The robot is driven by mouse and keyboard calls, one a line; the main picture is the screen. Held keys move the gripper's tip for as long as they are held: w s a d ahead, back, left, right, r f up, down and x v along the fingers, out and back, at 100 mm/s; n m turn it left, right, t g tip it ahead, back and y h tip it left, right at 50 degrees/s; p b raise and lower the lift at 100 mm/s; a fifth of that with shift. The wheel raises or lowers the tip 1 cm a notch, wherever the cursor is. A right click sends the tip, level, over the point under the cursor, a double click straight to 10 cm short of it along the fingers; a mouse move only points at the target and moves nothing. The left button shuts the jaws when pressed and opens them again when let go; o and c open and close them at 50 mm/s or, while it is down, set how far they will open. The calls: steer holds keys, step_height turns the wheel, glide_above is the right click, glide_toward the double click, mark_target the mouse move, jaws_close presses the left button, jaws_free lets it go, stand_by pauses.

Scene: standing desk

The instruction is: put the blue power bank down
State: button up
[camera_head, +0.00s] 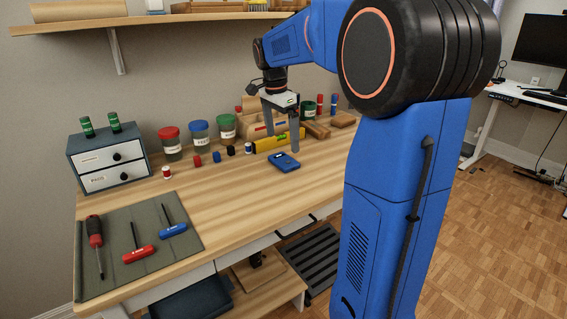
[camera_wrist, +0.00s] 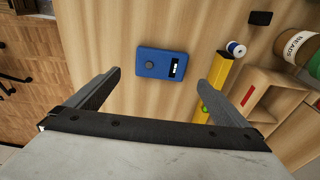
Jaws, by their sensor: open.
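The blue power bank (camera_head: 284,163) lies flat on the wooden desk, in front of the yellow level. In the wrist view the power bank (camera_wrist: 161,64) shows a round button and a small lit display, and bare desk surrounds it. My gripper (camera_head: 284,143) is above the desk near the power bank. In the wrist view my gripper (camera_wrist: 166,82) has its two fingers spread wide and empty, with the power bank ahead between their lines. No contact between fingers and power bank shows.
The yellow level (camera_head: 279,140) and a wooden organizer (camera_head: 259,129) stand close behind. Jars with red, blue and green lids (camera_head: 199,133) and a small drawer box (camera_head: 107,157) are further left. A tool mat (camera_head: 154,227) lies at front left. The desk's middle (camera_head: 225,195) is clear.

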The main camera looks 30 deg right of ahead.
mark_target(283, 159)
steer(key=shift+w+d+f, duration=0.1)
steer(key=shift+d+f, duration=0.05)
steer(key=shift+f, duration=1.75)
steer(key=shift+d+f, duration=0.1)
steer(key=shift+f, duration=1.8)
steer(key=c, duration=1.3)
steer(key=shift+o, duration=0.2)
steer(key=shift+r, duration=0.15)
